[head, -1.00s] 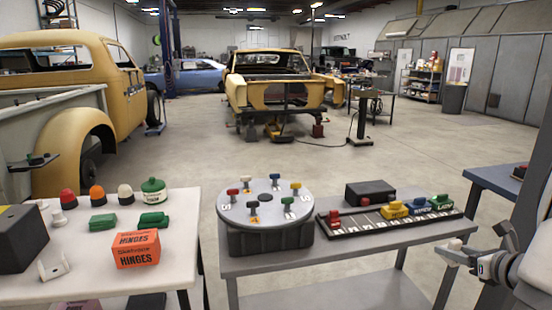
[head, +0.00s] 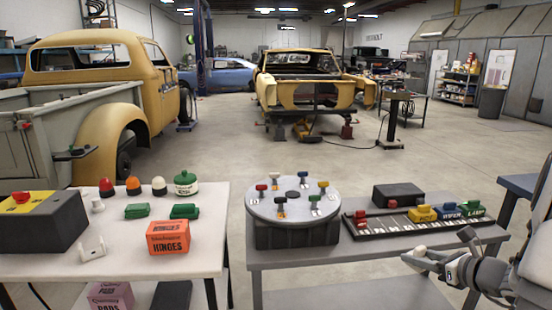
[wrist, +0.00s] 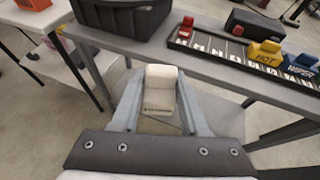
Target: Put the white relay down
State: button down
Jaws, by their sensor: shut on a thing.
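The white relay (wrist: 160,82) is between the two fingers of my gripper (wrist: 158,112) in the wrist view, with small dark lettering that I cannot read. My gripper (head: 424,257) is shut on it, in the air by the front right of the grey bench (head: 375,252). In the head view only a small pale part of the relay (head: 421,250) shows. A black slotted strip (head: 412,231) lies on the bench beyond my gripper. It holds red (head: 360,219), yellow (head: 422,214), blue (head: 450,210) and green (head: 474,208) relays, with a bare stretch between red and yellow.
A round grey turntable (head: 293,211) with several coloured pegs stands on the bench's left. A black box (head: 398,194) sits behind the strip. The white table (head: 130,258) at left bears an orange hinges box (head: 168,238), a switch box (head: 40,228) and small parts.

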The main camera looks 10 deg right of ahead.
jog(key=w+a+f+n+g+y, duration=0.2)
jog(key=a+n+y, duration=0.1)
jog(key=a, duration=0.8)
jog(key=w+a+f+n+g+y, duration=0.1)
jog(key=w+a+n+g+y, duration=0.15)
jog(key=a, duration=0.85)
jog(key=w+a+f+n+g+y, duration=0.1)
jog(key=a+f+n+y, duration=0.15)
jog(key=a, duration=0.85)
notch_tip(320, 180, up, 8)
jog(key=d+p, duration=0.1)
jog(key=p, duration=1.2)
jog(key=shift+w+f+p, duration=0.15)
jog(key=shift+w+p, duration=0.05)
jog(key=shift+p, duration=0.2)
